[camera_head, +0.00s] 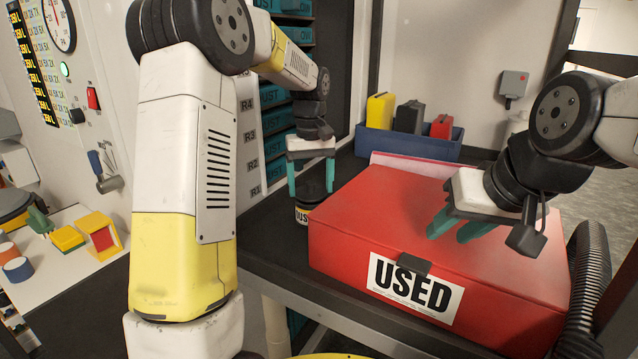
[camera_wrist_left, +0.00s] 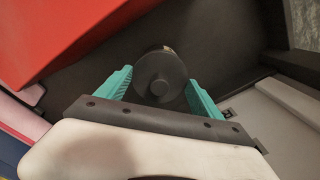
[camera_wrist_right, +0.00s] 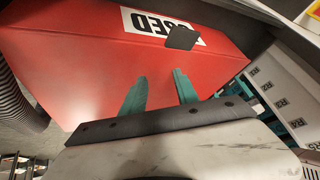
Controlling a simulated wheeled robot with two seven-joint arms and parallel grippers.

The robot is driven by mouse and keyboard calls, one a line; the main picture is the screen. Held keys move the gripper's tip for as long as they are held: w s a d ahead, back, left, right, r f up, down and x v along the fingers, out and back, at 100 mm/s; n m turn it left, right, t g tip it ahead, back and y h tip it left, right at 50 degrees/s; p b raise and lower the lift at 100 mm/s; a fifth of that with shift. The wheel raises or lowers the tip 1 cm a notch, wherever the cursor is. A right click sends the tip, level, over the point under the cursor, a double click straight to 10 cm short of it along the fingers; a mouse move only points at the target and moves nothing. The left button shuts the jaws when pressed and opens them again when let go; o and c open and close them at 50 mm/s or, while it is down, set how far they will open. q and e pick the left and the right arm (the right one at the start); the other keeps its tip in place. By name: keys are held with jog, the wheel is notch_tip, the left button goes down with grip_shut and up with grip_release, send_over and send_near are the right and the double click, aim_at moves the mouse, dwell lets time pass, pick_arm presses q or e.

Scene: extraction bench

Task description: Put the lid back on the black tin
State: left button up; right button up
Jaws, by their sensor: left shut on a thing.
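The black tin (camera_head: 302,214) stands on the dark bench just left of the red box, its label partly visible. My left gripper (camera_head: 311,191) points down over it, with its teal fingers on either side of a round black lid. In the left wrist view the lid (camera_wrist_left: 160,80) has a central knob and sits between the fingers, covering most of the tin. I cannot tell whether the lid touches the tin's rim. My right gripper (camera_head: 448,237) is over the red box top, its fingers apart and nothing between them.
The red box (camera_head: 352,229) marked USED fills the bench to the right of the tin. A blue bin (camera_head: 372,142) with yellow, black and red items stands behind. A ribbed hose (camera_head: 590,285) hangs at the right. Teal drawers (camera_head: 280,110) stand behind the left arm.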

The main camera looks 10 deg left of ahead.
dwell(0.4)
pick_arm(q)
jog(key=o, duration=1.4)
jog(key=shift+c, duration=0.2)
jog(key=shift+r, duration=3.5)
jog(key=shift+c, duration=0.2)
grip_shut()
jog(key=shift+f, duration=0.2)
